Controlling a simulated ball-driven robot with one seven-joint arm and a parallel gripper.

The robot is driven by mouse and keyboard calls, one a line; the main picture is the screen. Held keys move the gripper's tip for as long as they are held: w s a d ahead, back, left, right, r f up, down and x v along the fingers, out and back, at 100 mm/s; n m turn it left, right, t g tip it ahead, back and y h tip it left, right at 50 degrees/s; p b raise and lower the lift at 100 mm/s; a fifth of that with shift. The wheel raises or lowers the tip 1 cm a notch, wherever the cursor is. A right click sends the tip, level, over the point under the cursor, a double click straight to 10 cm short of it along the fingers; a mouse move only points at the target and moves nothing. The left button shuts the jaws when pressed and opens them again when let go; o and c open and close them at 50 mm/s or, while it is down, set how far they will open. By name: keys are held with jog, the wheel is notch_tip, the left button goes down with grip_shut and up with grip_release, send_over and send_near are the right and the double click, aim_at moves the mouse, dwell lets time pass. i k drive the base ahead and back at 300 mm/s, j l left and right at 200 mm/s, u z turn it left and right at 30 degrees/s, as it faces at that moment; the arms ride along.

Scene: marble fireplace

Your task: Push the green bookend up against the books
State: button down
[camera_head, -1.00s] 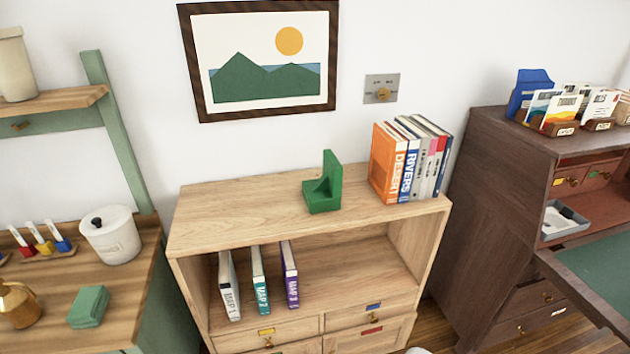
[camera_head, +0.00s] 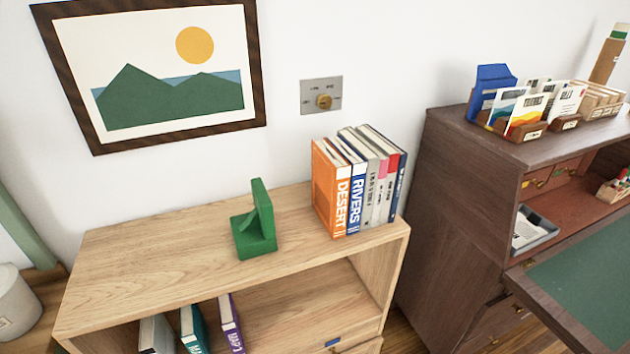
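The green bookend (camera_head: 256,236) stands on the top of the light wood bookcase (camera_head: 150,257). It has a flat base, an upright plate and a slanted brace. The row of books (camera_head: 360,185) stands upright at the right end of the same top, with the orange DESERT book (camera_head: 328,190) at its left end. A gap of bare wood lies between the bookend and the orange book. My gripper is not in view.
Several books (camera_head: 193,328) stand on the shelf below. A dark wood desk (camera_head: 463,190) with card holders (camera_head: 525,128) stands to the right. A framed picture (camera_head: 160,70) and a wall switch plate (camera_head: 321,95) are on the wall. The bookcase top left of the bookend is clear.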

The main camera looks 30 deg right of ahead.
aim_at(254, 231)
jog(key=i+j+z, duration=0.15)
jog(key=j+z, duration=0.25)
jog(key=j, duration=0.15)
jog(key=j+z, duration=0.35)
jog(key=j, duration=0.25)
jog(key=j+z, duration=0.4)
jog(key=j, duration=0.2)
